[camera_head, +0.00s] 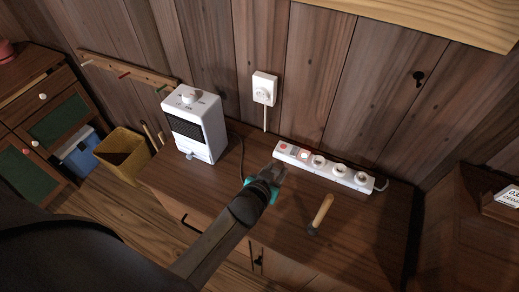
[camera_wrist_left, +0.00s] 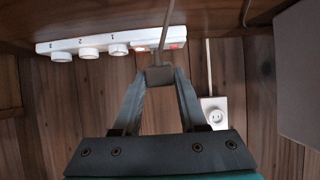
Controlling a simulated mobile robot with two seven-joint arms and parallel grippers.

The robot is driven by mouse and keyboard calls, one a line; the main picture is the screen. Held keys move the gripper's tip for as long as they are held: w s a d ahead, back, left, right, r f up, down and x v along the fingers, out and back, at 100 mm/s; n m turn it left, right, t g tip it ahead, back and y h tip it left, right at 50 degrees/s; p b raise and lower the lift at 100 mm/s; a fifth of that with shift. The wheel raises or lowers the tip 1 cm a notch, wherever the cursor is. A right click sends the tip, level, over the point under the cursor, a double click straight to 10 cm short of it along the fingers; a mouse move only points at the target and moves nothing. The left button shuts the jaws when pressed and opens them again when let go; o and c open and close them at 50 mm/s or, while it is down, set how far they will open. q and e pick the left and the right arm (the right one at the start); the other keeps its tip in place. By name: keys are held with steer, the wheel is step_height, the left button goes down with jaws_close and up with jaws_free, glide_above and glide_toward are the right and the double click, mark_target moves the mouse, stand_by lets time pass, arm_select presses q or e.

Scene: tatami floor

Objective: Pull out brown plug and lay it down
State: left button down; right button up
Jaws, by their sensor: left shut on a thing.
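My left gripper (camera_head: 282,171) is in front of the white power strip (camera_head: 325,168), near its switch end. In the left wrist view, its two fingers (camera_wrist_left: 159,80) are shut on a small grey-brown plug (camera_wrist_left: 159,75) with a thin cord (camera_wrist_left: 166,35) rising past the strip. The plug is mostly hidden in the head view. It looks apart from the strip's sockets, though the exact gap is hard to tell. The strip also shows in the left wrist view (camera_wrist_left: 75,45), with red lights and three round white sockets. My right gripper is not in view.
A white appliance (camera_head: 196,122) stands left on the wooden cabinet top (camera_head: 365,225). A wall outlet (camera_head: 264,88) is behind the strip. The cabinet top's front right is clear. A yellow bin (camera_head: 121,152) stands at left.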

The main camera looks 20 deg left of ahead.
arm_select(q)
steer(key=shift+s+d+f+b, duration=0.15)
steer(key=shift+d+f+b, duration=0.15)
steer(key=shift+f, duration=0.2)
steer(key=shift+s+d+f+b, duration=0.15)
steer(key=shift+d+f+b, duration=0.15)
steer(key=shift+f, duration=0.15)
step_height(320, 180, down, 4)
steer(key=b, duration=0.4)
steer(key=shift+f+b, duration=0.2)
steer(key=shift+b, duration=0.15)
steer(key=shift+f+b, duration=0.6)
steer(key=shift+b, duration=0.05)
steer(key=shift+f, duration=0.2)
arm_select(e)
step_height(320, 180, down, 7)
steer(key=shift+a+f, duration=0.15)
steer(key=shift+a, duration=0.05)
arm_select(q)
steer(key=shift+r, duration=0.1)
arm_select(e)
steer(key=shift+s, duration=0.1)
arm_select(q)
steer(key=shift+c, duration=1.9)
jaws_free()
steer(key=shift+s, duration=0.1)
